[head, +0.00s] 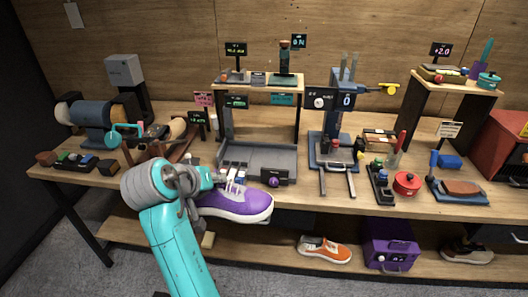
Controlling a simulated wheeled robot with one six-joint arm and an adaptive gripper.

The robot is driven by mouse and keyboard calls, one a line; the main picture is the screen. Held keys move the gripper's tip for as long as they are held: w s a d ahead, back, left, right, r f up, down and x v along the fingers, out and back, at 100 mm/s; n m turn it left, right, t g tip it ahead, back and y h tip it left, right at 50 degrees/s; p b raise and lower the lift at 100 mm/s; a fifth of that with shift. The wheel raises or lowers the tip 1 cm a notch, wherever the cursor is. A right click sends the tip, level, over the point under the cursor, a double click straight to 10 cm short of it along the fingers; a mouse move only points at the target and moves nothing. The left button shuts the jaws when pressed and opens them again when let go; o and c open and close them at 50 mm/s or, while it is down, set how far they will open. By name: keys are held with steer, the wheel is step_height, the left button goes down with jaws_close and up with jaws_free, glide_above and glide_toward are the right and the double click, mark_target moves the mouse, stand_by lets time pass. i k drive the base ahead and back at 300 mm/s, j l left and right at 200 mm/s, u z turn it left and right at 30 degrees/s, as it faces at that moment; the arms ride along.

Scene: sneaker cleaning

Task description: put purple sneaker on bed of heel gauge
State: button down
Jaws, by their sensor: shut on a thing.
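The purple sneaker (240,205) has a white sole and pale laces. It is in front of the bench's front edge, toe to the right. My gripper (196,200) is at its left end and shut on it; the arm partly hides the fingers. A blue upright device (336,116) with a display reading 0 and a yellow-tipped side arm stands on the bench, right of centre. It looks like the heel gauge. Its low blue base (318,153), apparently the bed, has two prongs toward the front and small things on it. The sneaker is left of this base and apart from it.
A grey tray (262,160) sits behind the sneaker, under a small wooden riser (262,88). A red pot (407,183) and a bottle rack (380,186) stand right of the gauge. An orange sneaker (325,250) and a purple box (390,243) are on the lower shelf.

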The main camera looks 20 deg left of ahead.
mark_target(263, 157)
steer(key=i, duration=1.2)
